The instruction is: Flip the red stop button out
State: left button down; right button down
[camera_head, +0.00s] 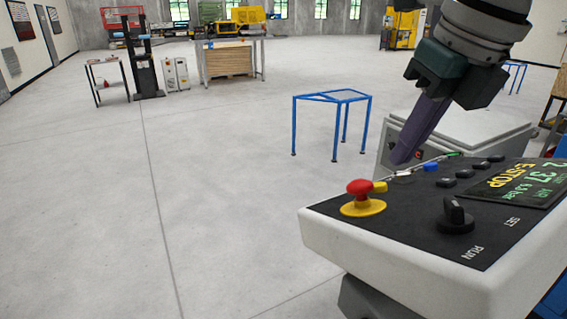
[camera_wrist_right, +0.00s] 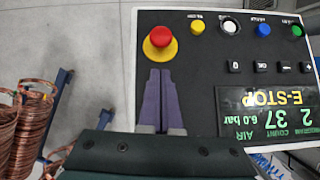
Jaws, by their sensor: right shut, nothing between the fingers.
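The red stop button (camera_head: 360,187) is a mushroom head on a yellow round base (camera_head: 364,208), at the near left corner of the black control panel. In the right wrist view the red button (camera_wrist_right: 161,37) is just beyond the fingertips. My right gripper (camera_head: 400,160) has purple fingers pressed together and is above and behind the button in the head view, apart from it. In the wrist view its closed fingertips (camera_wrist_right: 160,72) point at the button's yellow base, with nothing between them. My left gripper is not in view.
The panel carries a black selector knob (camera_head: 455,215), small buttons including a blue one (camera_head: 431,167), and a display (camera_head: 511,182) reading E-STOP. A blue frame stand (camera_head: 333,98) is on the open floor behind. Copper coils (camera_wrist_right: 30,125) stand at the left in the wrist view.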

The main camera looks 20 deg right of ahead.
aim_at(360, 193)
jog(key=p+x, duration=0.2)
jog(key=x, duration=0.7)
jog(key=shift+w+f, duration=0.1)
jog(key=shift+f, duration=0.05)
